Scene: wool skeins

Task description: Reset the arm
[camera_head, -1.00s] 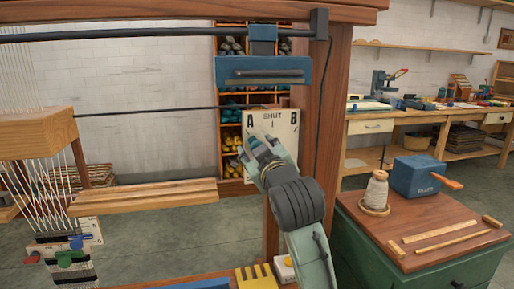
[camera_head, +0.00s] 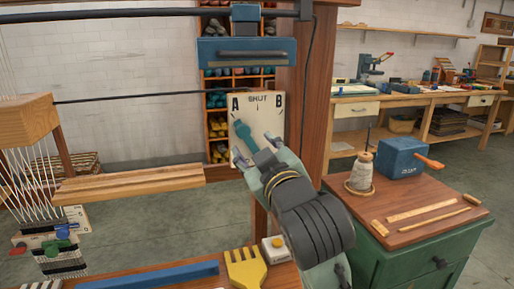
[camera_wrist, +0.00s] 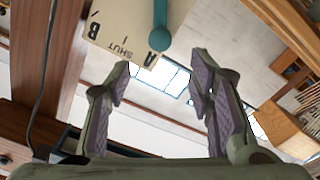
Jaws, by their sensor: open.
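My gripper (camera_head: 256,152) is in front of a cream plate (camera_head: 272,112) marked A, SHUT and B. Its two fingers stand apart with nothing between them; they also show spread in the wrist view (camera_wrist: 161,66). A teal lever (camera_head: 244,135) on the plate points up and left toward A. In the wrist view the lever's round knob (camera_wrist: 161,40) is beside the letter A, beyond the fingertips and apart from them. My wrist hides the plate's lower part in the head view.
A wooden loom frame (camera_head: 303,80) stands around the plate. A blue block (camera_head: 246,52) is above it. A yellow comb (camera_head: 246,268) and a small white box (camera_head: 274,248) lie below. A green cabinet (camera_head: 425,235) with a thread cone (camera_head: 360,168) is at right.

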